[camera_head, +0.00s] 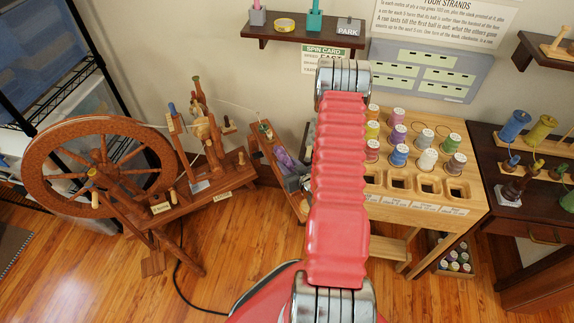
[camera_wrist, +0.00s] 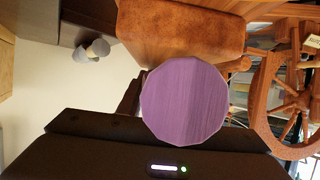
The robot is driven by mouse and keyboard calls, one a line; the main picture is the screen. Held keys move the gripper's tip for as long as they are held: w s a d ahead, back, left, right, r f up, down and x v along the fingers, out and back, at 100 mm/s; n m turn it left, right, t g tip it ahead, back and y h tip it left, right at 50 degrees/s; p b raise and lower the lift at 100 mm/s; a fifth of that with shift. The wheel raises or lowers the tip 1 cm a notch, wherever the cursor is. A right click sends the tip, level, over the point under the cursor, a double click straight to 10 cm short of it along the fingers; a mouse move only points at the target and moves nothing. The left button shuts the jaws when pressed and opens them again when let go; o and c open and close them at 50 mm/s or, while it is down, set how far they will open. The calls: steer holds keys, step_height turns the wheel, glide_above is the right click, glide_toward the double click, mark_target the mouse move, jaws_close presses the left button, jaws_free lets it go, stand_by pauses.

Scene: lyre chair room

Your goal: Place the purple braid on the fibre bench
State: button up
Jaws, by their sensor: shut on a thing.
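The purple braid shows in the wrist view (camera_wrist: 185,103) as a large round purple end close to the camera, against the dark body of my gripper (camera_wrist: 165,150). In the head view the purple braid (camera_head: 285,159) is a small purple patch left of my red arm. My gripper (camera_head: 296,182) is shut on it; the fingers are mostly hidden behind the arm. A narrow brown wooden bench (camera_head: 262,146) lies under and around the braid in this view. It may be the fibre bench; I cannot tell whether the braid touches it.
A spinning wheel (camera_head: 100,170) stands at the left. A pale wooden table (camera_head: 440,210) with several coloured spools is right of my arm. A dark table (camera_head: 490,170) with spools stands at far right. A shelf (camera_head: 300,35) is on the wall. Floor in front is mostly clear.

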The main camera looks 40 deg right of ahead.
steer(key=shift+f, duration=0.15)
steer(key=o, duration=1)
steer(key=shift+o, duration=0.2)
steer(key=v, duration=1.4)
steer(key=shift+w+d, duration=0.1)
steer(key=shift+w, duration=0.1)
